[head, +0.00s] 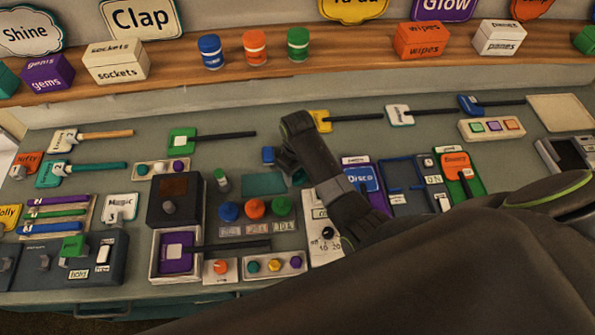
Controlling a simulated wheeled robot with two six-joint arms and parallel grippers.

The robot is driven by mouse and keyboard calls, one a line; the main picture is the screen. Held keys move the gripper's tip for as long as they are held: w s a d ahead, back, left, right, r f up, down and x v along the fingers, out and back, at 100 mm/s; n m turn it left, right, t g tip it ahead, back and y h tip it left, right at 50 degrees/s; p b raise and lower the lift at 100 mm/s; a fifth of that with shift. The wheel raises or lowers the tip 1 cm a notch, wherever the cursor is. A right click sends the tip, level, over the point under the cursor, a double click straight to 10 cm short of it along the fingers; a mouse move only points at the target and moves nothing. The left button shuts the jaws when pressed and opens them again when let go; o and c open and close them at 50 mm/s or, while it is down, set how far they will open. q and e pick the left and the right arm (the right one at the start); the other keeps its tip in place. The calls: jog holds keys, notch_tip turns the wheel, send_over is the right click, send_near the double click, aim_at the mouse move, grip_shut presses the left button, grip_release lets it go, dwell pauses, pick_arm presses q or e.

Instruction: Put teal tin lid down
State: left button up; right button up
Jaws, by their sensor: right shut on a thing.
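My right arm comes in from the right, and its dark right gripper (291,172) points down over the middle of the table. It is shut on a small teal thing, which I take to be the teal tin lid (299,179); the gripper and arm hide most of it. A flat dark teal rectangle (263,184) lies just left of the gripper. I cannot tell whether the lid touches the table. My left gripper is not in view.
Blue (229,211), orange (254,208) and green (280,206) round pieces stand just below the rectangle. A dark box (175,200) stands to the left. A blue piece (268,155) is beside the gripper. Stick signs line the back; a wooden shelf (350,53) runs behind.

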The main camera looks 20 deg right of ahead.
jog(key=shift+d+f, duration=0.1)
jog(key=shift+f, duration=0.55)
jog(key=shift+f, duration=0.3)
jog(key=shift+f, duration=0.35)
jog(key=o, duration=0.9)
jog(key=shift+o, duration=0.2)
